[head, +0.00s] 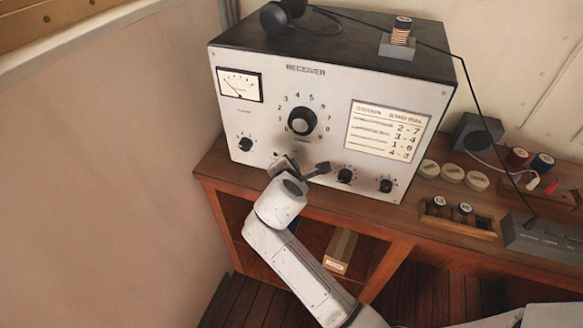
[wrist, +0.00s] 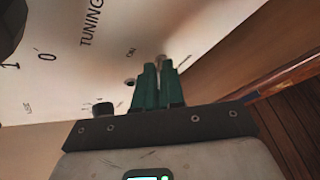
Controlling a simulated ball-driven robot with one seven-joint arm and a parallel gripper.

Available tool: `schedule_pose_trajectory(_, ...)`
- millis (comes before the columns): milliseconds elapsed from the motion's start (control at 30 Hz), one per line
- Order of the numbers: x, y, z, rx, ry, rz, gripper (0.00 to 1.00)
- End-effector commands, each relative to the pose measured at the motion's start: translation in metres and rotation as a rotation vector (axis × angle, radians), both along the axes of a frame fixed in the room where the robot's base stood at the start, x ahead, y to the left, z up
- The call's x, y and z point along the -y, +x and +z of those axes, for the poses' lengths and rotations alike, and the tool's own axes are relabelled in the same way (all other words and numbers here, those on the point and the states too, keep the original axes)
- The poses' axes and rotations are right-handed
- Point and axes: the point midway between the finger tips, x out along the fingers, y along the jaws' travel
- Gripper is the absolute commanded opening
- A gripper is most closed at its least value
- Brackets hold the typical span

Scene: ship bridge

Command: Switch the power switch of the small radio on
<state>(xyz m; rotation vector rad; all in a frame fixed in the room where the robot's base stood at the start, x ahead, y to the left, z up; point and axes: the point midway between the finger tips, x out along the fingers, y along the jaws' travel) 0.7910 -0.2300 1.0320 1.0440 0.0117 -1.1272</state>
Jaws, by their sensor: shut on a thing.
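The radio (head: 335,88), a pale-fronted set with a dark top labelled RECEIVER, stands on a wooden bench. My gripper (head: 284,165) is at the lower part of its front panel, left of two small black knobs. In the wrist view my green gripper fingers (wrist: 160,82) are close together against the panel, shut on a small pale lever tip, the power switch (wrist: 161,59). An ON marking (wrist: 131,50) is beside it. The fingers hide most of the switch, so its position cannot be told. In the head view my wrist covers it.
The tuning knob (head: 303,121) is above my gripper, and a small knob (head: 245,143) is to the left. Headphones (head: 281,15) lie on the radio. Round tins (head: 452,172) and a wooden rack (head: 459,220) stand to the right on the bench (head: 345,207). A wall is close at left.

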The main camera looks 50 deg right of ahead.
Motion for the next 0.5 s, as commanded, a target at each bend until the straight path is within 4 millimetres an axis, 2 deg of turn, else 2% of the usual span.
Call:
schedule_pose_trajectory(467,0.0011,-0.0007,0.0,-0.007,0.017,-0.002,0.0)
schedule_pose_trajectory(500,0.0011,-0.0007,0.0,-0.007,0.017,-0.002,0.1)
